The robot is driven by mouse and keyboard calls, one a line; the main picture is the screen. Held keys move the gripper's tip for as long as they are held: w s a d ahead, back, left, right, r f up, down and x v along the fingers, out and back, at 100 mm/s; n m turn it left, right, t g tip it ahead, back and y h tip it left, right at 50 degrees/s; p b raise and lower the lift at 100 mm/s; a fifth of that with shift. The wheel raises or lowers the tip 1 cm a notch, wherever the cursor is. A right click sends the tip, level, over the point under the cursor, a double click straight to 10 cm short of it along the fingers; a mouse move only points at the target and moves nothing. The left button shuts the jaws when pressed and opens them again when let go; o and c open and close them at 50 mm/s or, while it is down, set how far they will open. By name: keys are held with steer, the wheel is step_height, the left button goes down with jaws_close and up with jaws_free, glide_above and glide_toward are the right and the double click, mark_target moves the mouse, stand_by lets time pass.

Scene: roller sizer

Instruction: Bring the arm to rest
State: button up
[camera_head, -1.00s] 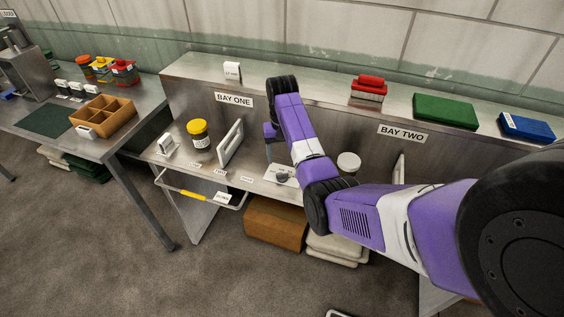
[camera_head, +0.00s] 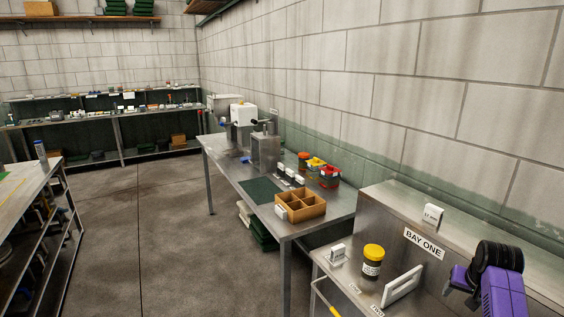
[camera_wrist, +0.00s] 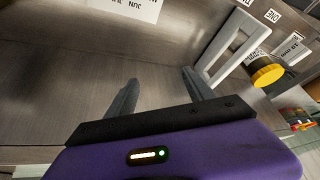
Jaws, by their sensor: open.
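My gripper (camera_wrist: 160,98) shows in the wrist view with its two grey fingers spread apart and nothing between them. It is in front of the metal panel of bay one (camera_head: 375,222). In the head view part of my purple arm stands at the lower right, and the fingers cannot be made out. A white upright frame (camera_wrist: 230,48) stands close to the right finger in the wrist view, apart from it. The same frame (camera_head: 403,286) is left of my arm in the head view. A jar with a yellow lid (camera_head: 373,262) stands left of that frame.
A steel table (camera_head: 318,226) with a wooden divided tray (camera_head: 302,208) and a green mat (camera_head: 259,190) stands beyond the bay. A long bench (camera_head: 118,115) runs along the far wall. A rack (camera_head: 38,215) is at the left. The grey floor (camera_head: 150,215) between them is clear.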

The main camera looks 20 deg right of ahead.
steer(key=s+a+n+t+h+b, duration=0.1)
steer(key=s+a+n+t+h, duration=0.3)
steer(key=a, duration=0.9)
steer(key=w+a+n+t+b, duration=0.15)
steer(key=a+t, duration=0.45)
steer(key=a, duration=0.8)
steer(key=s+a+r+n+y+b, duration=0.1)
steer(key=s+a+y, duration=0.3)
steer(key=s+a, duration=0.7)
steer(key=s+a+r+n+t+y+b, duration=0.1)
steer(key=s+a+n+y, duration=0.3)
steer(key=s+a, duration=0.8)
steer(key=b+v, duration=0.1)
steer(key=v, duration=0.2)
steer(key=shift+s+b, duration=0.25)
steer(key=shift+b, duration=0.15)
steer(key=shift+n, duration=0.25)
